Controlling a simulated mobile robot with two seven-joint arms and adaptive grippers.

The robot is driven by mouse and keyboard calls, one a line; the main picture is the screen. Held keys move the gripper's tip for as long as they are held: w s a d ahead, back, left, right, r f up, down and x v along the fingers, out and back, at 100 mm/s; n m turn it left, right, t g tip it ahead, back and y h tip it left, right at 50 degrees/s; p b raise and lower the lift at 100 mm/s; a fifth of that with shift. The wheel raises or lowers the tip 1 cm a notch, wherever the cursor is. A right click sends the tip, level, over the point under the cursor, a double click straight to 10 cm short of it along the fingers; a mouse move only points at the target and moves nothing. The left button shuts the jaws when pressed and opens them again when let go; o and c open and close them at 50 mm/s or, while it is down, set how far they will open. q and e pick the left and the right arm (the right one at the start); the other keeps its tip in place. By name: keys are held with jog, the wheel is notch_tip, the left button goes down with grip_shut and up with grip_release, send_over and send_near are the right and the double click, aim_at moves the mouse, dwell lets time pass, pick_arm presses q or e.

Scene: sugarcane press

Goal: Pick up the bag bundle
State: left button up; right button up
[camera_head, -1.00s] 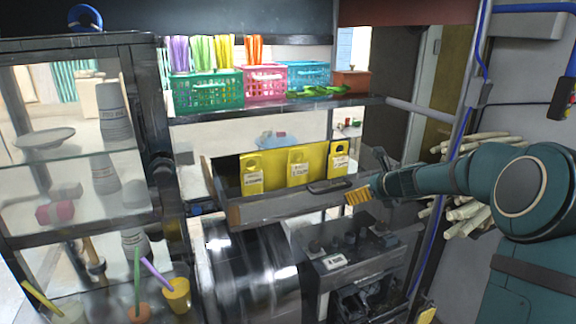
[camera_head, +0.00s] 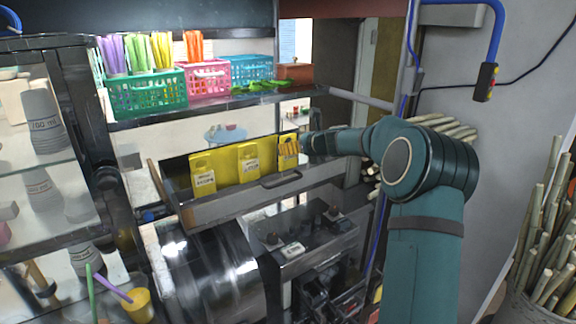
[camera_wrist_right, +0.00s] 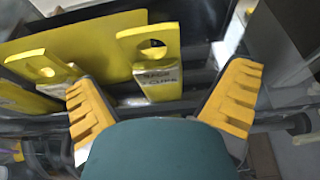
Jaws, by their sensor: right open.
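Yellow bag bundles with hole handles and white labels stand in an open metal tray (camera_head: 215,212). In the head view there is a left bundle (camera_head: 203,172), a middle bundle (camera_head: 248,163) and a right bundle (camera_head: 283,141). My right gripper (camera_head: 291,149) is at the right bundle and partly covers it. In the right wrist view, the open orange-padded fingers of my right gripper (camera_wrist_right: 160,78) are spread to either side of one bundle (camera_wrist_right: 150,50). No grip shows. Another bundle (camera_wrist_right: 45,68) is just left of the left finger. My left gripper is out of view.
A shelf above the tray holds green (camera_head: 148,95), pink (camera_head: 205,80) and blue (camera_head: 250,70) baskets. A dark press machine (camera_head: 315,240) is below. A glass cabinet with cups (camera_head: 43,122) is at left; cane stalks (camera_head: 548,230) stand at right.

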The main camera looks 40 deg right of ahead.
aim_at(288, 160)
jog(key=x, duration=0.3)
jog(key=shift+w+a+f+p, duration=0.3)
jog(key=shift+f, duration=0.05)
jog(key=shift+w+d+f, duration=0.1)
jog(key=shift+w+f, duration=0.15)
jog(key=shift+w, duration=0.25)
jog(key=shift+c, duration=0.3)
jog(key=c, duration=1.1)
